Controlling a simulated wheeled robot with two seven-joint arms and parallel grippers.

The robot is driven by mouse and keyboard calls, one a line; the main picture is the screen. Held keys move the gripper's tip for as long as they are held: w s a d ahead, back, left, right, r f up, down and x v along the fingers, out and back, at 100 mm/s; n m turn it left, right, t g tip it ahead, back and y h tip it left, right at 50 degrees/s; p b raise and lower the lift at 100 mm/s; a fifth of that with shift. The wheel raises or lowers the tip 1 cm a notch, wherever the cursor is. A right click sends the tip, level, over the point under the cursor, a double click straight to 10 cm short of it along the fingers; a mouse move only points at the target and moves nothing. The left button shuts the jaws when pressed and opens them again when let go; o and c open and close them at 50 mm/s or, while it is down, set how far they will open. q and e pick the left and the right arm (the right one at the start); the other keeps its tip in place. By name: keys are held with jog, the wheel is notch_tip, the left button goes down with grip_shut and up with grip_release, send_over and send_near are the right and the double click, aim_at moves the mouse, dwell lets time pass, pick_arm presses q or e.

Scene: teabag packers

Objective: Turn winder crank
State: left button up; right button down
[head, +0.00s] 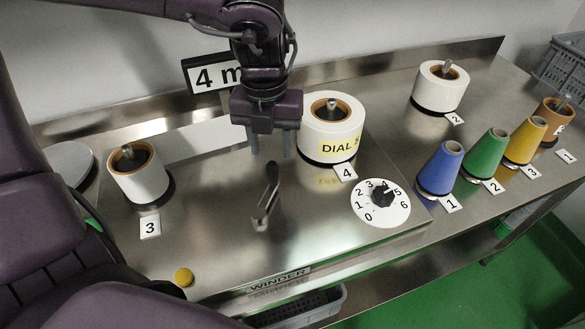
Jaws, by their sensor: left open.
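The winder (280,280) is a steel-topped unit, labelled at its front edge. The winder crank (265,208) stands on its top as a small metal piece with a dark, upright, slightly tilted handle (272,173). My left gripper (270,150) points down just above and behind the crank handle. Its two grey fingers are apart and hold nothing. The fingers look clear of the handle, though the exact depth gap is hard to tell. My right gripper is not in view.
A white spool (332,128) labelled 4 stands close right of my left gripper. Spool 3 (138,178) is at left, spool 2 (440,88) at back right. A numbered dial (381,203), a yellow button (184,277) and coloured cones (441,168) are also around.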

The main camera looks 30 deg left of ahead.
aim_at(272, 163)
pick_arm(q)
jog(key=shift+s+d+f, duration=0.1)
jog(key=shift+d, duration=0.1)
jog(key=shift+s+f, duration=0.1)
jog(key=shift+f, duration=0.2)
notch_tip(272, 163, down, 6)
jog(key=shift+a+p, duration=0.15)
jog(key=shift+p, duration=0.45)
jog(key=shift+f, duration=0.45)
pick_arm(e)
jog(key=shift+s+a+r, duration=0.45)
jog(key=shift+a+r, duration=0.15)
pick_arm(q)
jog(key=shift+c, duration=0.2)
grip_shut()
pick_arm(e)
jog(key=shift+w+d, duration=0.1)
